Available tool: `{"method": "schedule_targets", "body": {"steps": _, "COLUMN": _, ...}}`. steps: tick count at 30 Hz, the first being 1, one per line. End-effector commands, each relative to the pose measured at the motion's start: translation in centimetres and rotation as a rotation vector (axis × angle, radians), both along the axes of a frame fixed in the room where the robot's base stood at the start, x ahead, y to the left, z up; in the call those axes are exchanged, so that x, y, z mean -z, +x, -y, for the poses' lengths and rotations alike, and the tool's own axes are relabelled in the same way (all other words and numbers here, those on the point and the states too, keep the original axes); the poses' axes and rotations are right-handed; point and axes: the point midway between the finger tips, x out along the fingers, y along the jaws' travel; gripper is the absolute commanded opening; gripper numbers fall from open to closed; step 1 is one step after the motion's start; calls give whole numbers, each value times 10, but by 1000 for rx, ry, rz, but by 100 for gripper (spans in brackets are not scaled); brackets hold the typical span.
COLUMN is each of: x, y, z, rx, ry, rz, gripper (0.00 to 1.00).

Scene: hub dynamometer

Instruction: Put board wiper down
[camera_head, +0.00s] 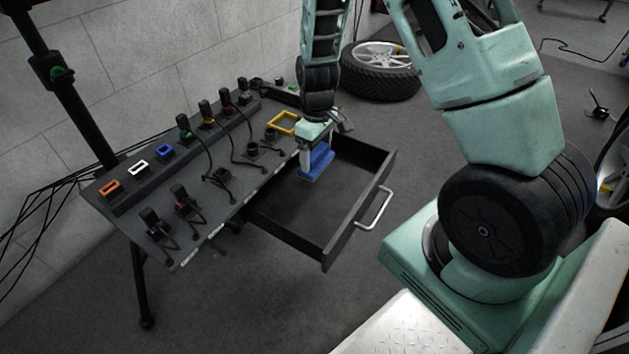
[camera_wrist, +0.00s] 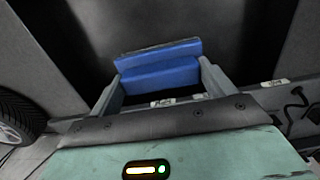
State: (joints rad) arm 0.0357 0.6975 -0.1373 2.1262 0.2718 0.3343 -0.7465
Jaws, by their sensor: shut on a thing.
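The board wiper (camera_head: 318,160) is a blue block with a greyish pad along one side. My gripper (camera_head: 313,152) is shut on it, and it hangs over the open drawer (camera_head: 327,251) at the drawer's back left part. In the wrist view the blue wiper (camera_wrist: 160,70) sits between the two fingers of my gripper (camera_wrist: 160,88), with the dark drawer floor beyond. Whether the wiper touches the drawer floor I cannot tell.
The dark bench panel (camera_head: 200,215) left of the drawer carries several plugs, cables and coloured frames, with a yellow frame (camera_head: 282,123) close to my gripper. The drawer has a silver handle (camera_head: 376,210). Its front part is empty. A tyre (camera_head: 381,70) lies behind.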

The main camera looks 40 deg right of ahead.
Motion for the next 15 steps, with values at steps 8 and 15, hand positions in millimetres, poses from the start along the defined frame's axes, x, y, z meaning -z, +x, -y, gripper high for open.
{"method": "schedule_targets", "body": {"steps": 8, "x": 42, "y": 0, "z": 0, "rx": -1, "ry": 1, "rz": -1, "gripper": 63}}
{"method": "schedule_targets", "body": {"steps": 15, "x": 72, "y": 0, "z": 0, "rx": 0, "ry": 0, "rz": -1, "gripper": 63}}
